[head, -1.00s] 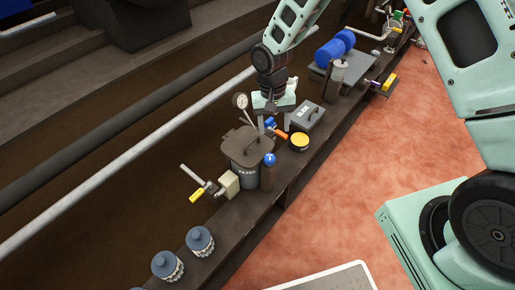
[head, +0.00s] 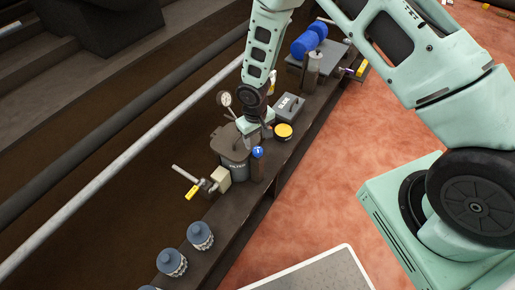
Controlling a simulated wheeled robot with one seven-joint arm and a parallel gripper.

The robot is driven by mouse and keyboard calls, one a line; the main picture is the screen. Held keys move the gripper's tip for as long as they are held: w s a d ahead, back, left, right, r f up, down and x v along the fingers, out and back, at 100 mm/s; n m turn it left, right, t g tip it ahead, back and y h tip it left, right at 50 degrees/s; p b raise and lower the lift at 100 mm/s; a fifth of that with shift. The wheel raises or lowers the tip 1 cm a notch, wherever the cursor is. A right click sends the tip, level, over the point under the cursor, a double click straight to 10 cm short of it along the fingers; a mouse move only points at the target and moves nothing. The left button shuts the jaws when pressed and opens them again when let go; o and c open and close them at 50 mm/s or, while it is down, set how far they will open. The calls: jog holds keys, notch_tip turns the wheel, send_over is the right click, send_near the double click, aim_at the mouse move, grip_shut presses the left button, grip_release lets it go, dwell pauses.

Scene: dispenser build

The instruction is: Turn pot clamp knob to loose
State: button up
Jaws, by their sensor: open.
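A dark grey lidded pot (head: 234,168) with a filter label stands on the narrow brown ledge in the head view. A round blue knob (head: 257,152) with a white mark sits on top of a short dark post at the pot's right; it looks like the clamp knob, but its setting is too small to read. My gripper (head: 254,136) is open, pointing down just behind and above the knob, over the right side of the pot lid. Its fingers are small and partly hidden, and I cannot tell whether they touch anything.
A pressure gauge (head: 225,99) rises behind the pot. A grey box (head: 289,108) and a yellow-topped round tin (head: 284,131) stand to the right. A yellow-handled valve (head: 192,191) and blue-grey jars (head: 200,235) are nearer. The ledge (head: 225,212) between valve and jars is clear.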

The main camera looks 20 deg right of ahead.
aim_at(258, 150)
notch_tip(258, 150, down, 6)
jog(key=shift+d+f, duration=0.15)
dwell(0.3)
jog(key=c, duration=1)
jog(key=shift+n, duration=0.3)
jog(key=n, duration=0.4)
jog(key=shift+d+n, duration=0.1)
jog(key=shift+n, duration=2.1)
